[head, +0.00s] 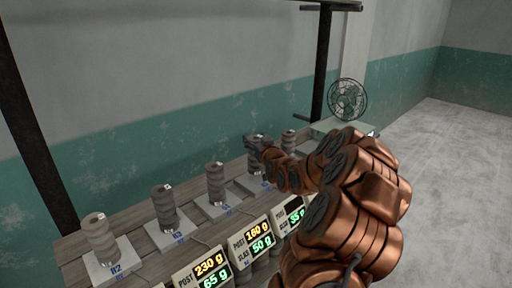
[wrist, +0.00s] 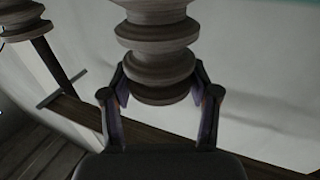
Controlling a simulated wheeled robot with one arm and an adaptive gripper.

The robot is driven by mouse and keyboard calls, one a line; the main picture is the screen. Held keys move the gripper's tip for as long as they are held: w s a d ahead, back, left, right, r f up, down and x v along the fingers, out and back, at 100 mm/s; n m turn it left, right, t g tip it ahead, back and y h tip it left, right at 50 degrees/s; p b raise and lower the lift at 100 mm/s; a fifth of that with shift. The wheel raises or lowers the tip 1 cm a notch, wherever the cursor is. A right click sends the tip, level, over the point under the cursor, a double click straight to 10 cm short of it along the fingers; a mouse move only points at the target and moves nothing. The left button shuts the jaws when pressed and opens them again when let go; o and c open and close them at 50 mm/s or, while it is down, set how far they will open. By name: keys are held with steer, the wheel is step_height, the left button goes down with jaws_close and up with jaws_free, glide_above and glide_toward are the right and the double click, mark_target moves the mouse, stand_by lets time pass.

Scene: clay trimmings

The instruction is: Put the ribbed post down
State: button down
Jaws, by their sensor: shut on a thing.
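My gripper (head: 257,145) is over the fourth scale in the row, at the far end of my copper arm. In the wrist view, my gripper (wrist: 160,90) is shut on a ribbed post (wrist: 157,58), grey-brown with stacked rounded rings, with one finger on each side of its end. In the head view the fingers hide much of this post, and its lower part (head: 255,162) shows just above a pale scale. I cannot tell whether its base touches the scale.
Other ribbed posts stand upright on pale scales along the wooden bench: one at the near left (head: 99,236), two further along (head: 164,205) (head: 215,181), and one beyond my gripper (head: 288,141). Lit displays (head: 210,268) line the front edge. A fan (head: 347,100) stands at the far end.

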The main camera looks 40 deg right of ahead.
step_height(320, 180, down, 3)
steer(key=shift+f+p, duration=0.1)
steer(key=shift+p, duration=0.4)
steer(key=shift+f, duration=0.25)
steer(key=shift+c, duration=1.4)
jaws_free()
steer(key=shift+r, duration=0.1)
steer(key=b+v, duration=0.6)
steer(key=v, duration=0.6)
steer(key=shift+b, duration=0.4)
